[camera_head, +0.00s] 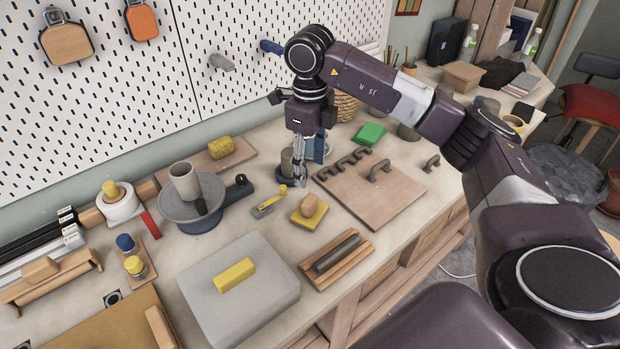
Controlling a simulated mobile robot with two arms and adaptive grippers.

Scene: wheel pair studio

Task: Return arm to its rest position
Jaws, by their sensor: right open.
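My right arm comes in from the right and reaches over the workbench. My right gripper (299,172) hangs pointing down above the bench, open and with nothing visible between its fingers. Behind it stands a dark cup (287,160), partly hidden by the fingers. A wooden board (384,204) with dark handles lies to the right of the gripper. My left gripper is not in view.
A grey cup (184,181) stands on a small wheel (211,192) at the left. A yellow block (234,275) lies on a grey slab (262,300) in front. A green block (369,134) lies at the back. A pegboard (120,90) rises behind the bench.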

